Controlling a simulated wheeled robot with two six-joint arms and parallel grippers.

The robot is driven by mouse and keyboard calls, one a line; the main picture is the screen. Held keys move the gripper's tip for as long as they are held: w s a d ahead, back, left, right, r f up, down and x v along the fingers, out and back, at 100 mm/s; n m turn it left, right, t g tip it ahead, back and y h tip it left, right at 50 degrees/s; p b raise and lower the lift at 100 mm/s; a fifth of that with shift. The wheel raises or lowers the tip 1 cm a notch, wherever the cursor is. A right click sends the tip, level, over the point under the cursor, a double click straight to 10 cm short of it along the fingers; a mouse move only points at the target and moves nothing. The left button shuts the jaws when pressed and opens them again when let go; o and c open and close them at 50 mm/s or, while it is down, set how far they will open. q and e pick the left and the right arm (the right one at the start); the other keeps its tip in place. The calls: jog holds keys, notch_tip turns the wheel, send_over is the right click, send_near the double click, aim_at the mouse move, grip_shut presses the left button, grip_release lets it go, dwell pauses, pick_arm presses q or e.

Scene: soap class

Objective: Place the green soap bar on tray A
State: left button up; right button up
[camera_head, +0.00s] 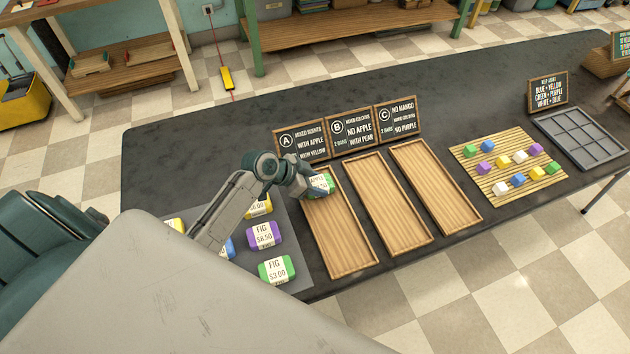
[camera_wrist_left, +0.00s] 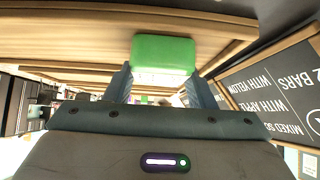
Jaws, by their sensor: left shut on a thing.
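My left gripper (camera_head: 306,184) is shut on a green soap bar (camera_head: 321,184) with a white label, at the far end of tray A (camera_head: 340,240). In the left wrist view the green soap bar (camera_wrist_left: 163,54) sits between the two fingers of the left gripper (camera_wrist_left: 163,78), close to the wooden tray surface (camera_wrist_left: 60,35). Whether the bar touches the tray is hard to tell. The rest of tray A looks empty. The sign for tray A (camera_head: 302,142) stands just behind it. My right gripper is not in view.
Empty trays B (camera_head: 388,205) and C (camera_head: 435,185) lie to the right. A grey mat (camera_head: 293,285) on the left holds several labelled bars, including a purple bar (camera_head: 263,235) and another green bar (camera_head: 276,270). Coloured cubes lie on a slatted mat (camera_head: 470,152) near a grey divided tray (camera_head: 580,138).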

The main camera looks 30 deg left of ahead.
pick_arm(q)
jog(key=o, duration=1.1)
jog(key=shift+f, duration=0.1)
jog(key=shift+b+v, duration=0.8)
jog(key=shift+v, duration=5.3)
